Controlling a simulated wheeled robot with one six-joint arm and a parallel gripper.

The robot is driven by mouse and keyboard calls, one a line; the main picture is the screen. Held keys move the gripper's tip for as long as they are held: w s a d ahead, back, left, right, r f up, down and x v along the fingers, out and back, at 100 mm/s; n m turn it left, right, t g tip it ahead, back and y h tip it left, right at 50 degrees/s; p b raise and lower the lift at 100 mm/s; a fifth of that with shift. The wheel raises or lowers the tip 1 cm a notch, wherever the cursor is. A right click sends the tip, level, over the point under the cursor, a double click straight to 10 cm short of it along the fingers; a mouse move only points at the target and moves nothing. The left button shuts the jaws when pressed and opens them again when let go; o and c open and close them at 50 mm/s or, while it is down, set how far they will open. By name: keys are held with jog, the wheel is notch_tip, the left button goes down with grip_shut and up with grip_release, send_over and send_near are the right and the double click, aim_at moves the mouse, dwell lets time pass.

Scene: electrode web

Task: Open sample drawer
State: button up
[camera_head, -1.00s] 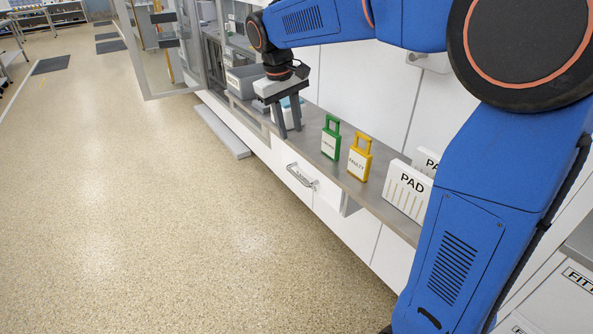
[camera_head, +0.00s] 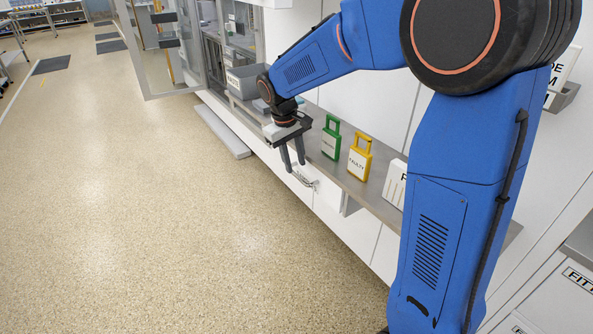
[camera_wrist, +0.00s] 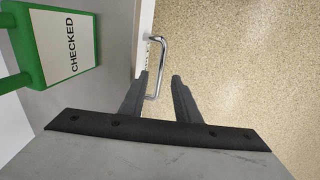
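The sample drawer shows as a white front below the grey counter, with a silver bar handle (camera_head: 305,178) on it. The drawer looks shut. My gripper (camera_head: 293,168) points down just in front of the counter edge, above and slightly left of the handle.
A green CHECKED tag (camera_head: 331,138) and a yellow FAULTY tag (camera_head: 359,158) stand on the counter close to my gripper. A grey bin (camera_head: 243,82) stands further back. A low grey step (camera_head: 222,132) lies at the cabinet foot. The floor in front is clear.

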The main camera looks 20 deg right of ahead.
aim_at(298, 175)
jog(key=shift+w+d+f, duration=0.1)
jog(key=shift+d+f, duration=0.1)
jog(key=shift+f, duration=0.8)
jog(key=shift+w+d+f, duration=0.1)
jog(key=shift+d+f, duration=0.05)
jog(key=shift+f, duration=0.85)
jog(key=shift+s, duration=0.1)
grip_shut()
